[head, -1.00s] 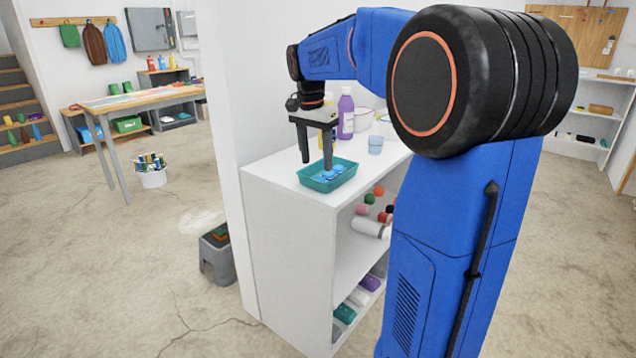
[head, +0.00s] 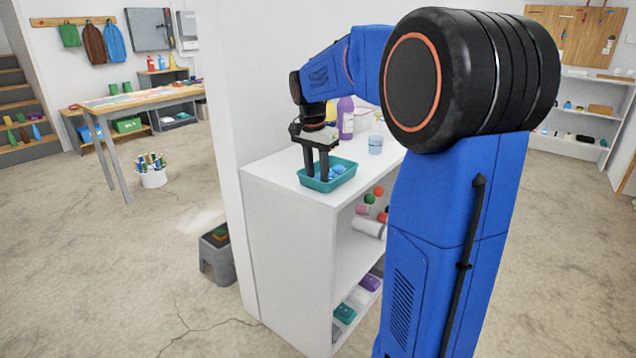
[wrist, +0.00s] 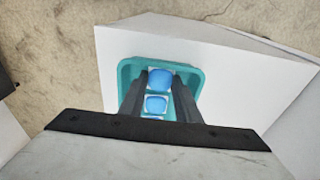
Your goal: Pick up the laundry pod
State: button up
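A teal tray (head: 343,185) sits on the top of a white shelf unit, and it also shows in the wrist view (wrist: 198,72). Blue laundry pods lie in it; in the wrist view one blue pod (wrist: 160,78) is at the far side and another blue pod (wrist: 155,103) is nearer me, with part of a third below it. My gripper (head: 316,177) points down into the tray with its fingers apart. In the wrist view the fingers (wrist: 160,88) stand on either side of the pods. Contact with a pod cannot be made out, and the fingers partly hide the tray floor.
A purple bottle (head: 346,118) and a light blue cup (head: 375,145) stand behind the tray on the white shelf unit (head: 290,200). A white wall (head: 228,90) rises close at the left. Lower shelves hold several small items.

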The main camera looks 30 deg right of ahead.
jog(key=c, duration=0.3)
notch_tip(320, 180, up, 10)
dwell(0.5)
